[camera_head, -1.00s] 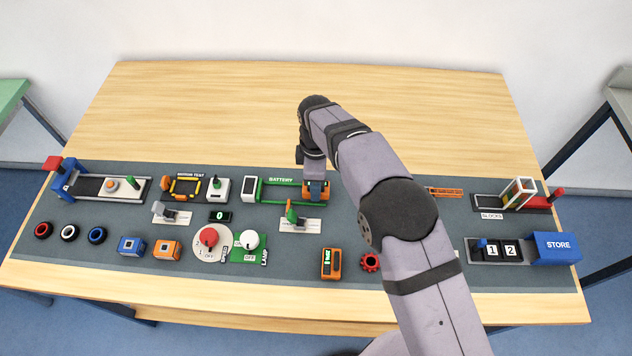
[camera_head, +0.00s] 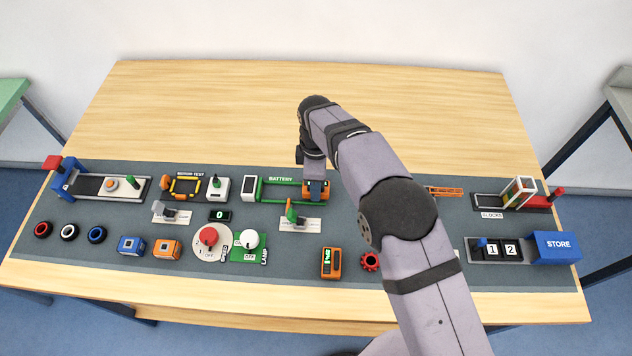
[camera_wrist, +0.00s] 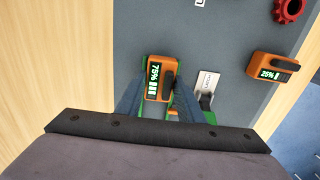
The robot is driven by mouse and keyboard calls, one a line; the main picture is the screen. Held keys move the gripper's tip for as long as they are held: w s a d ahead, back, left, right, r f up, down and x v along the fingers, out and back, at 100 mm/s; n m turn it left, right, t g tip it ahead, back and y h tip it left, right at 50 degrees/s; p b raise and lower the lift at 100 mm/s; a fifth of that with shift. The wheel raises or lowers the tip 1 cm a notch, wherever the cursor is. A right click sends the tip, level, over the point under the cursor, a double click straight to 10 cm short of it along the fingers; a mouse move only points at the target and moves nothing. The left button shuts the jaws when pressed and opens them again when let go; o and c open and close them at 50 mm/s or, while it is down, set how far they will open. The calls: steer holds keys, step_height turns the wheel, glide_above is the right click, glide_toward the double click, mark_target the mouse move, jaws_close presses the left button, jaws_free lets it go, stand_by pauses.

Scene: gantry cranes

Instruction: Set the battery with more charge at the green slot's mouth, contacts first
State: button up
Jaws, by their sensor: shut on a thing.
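My gripper (camera_wrist: 157,92) is shut on an orange battery (camera_wrist: 153,68) whose display reads 75%. In the head view this battery (camera_head: 316,196) is at the right end of the green slot (camera_head: 281,184), partly hidden by my gripper (camera_head: 315,181). I cannot tell whether it touches the slot. Its contacts are not clear to see. A second orange battery (camera_head: 331,263) lies on the mat near the front edge; in the wrist view this battery (camera_wrist: 279,68) reads 25%.
A small green-handled lever (camera_head: 291,213) on a white plate stands in front of the slot. A red gear (camera_head: 370,262) lies beside the 25% battery. The motor test unit (camera_head: 186,187) is left of the slot. The wooden table behind the mat is clear.

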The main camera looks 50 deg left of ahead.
steer(key=shift+f+b, duration=0.35)
steer(key=shift+f, duration=0.25)
stand_by(0.6)
steer(key=o, duration=1.1)
steer(key=shift+r+p, duration=2.3)
steer(key=shift+r, duration=1.25)
